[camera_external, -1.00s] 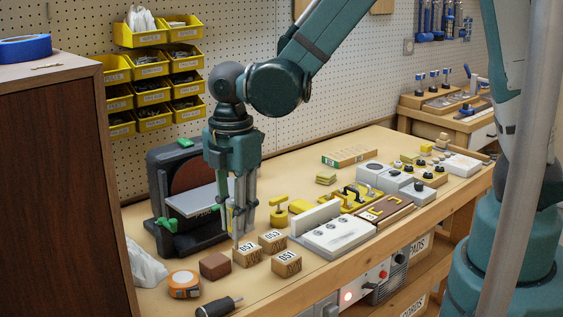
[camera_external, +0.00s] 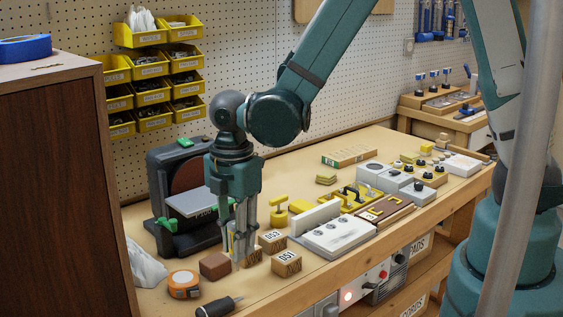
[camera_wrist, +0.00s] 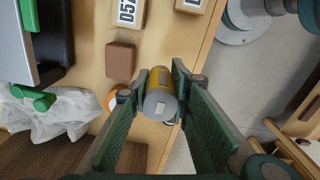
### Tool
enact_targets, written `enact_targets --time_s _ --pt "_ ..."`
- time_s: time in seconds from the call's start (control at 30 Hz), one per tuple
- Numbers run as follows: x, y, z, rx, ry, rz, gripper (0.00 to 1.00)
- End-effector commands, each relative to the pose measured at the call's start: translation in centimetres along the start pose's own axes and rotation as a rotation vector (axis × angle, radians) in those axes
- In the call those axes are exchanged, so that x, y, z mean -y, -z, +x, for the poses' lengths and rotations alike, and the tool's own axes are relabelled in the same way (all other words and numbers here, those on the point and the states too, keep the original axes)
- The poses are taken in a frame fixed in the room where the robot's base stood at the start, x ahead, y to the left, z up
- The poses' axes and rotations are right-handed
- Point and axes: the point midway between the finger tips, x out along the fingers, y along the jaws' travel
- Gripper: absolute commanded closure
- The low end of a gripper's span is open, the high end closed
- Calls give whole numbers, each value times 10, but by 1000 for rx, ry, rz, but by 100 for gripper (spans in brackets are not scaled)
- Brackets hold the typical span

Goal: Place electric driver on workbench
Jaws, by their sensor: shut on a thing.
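The electric driver appears to be the yellow cylinder with a grey end (camera_wrist: 160,88) between my fingers in the wrist view, seen almost end-on. My gripper (camera_wrist: 158,92) is shut on it. In the external view my gripper (camera_external: 238,240) points straight down just above the workbench (camera_external: 300,165), beside the numbered wooden blocks.
Wooden blocks 053 (camera_external: 272,241) and 051 (camera_external: 286,263), a brown block (camera_external: 215,265), an orange tape measure (camera_external: 184,284) and a black-handled tool (camera_external: 218,306) lie close by. A disc sander (camera_external: 180,195) stands behind left. Bare bench shows behind the fixtures.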

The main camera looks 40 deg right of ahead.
Motion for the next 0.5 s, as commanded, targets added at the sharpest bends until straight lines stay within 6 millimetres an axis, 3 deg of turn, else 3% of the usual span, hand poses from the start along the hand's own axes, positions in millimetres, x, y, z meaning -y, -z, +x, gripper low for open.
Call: enact_targets --time_s 0.5 --pt "0 0 36 0 0 0 97"
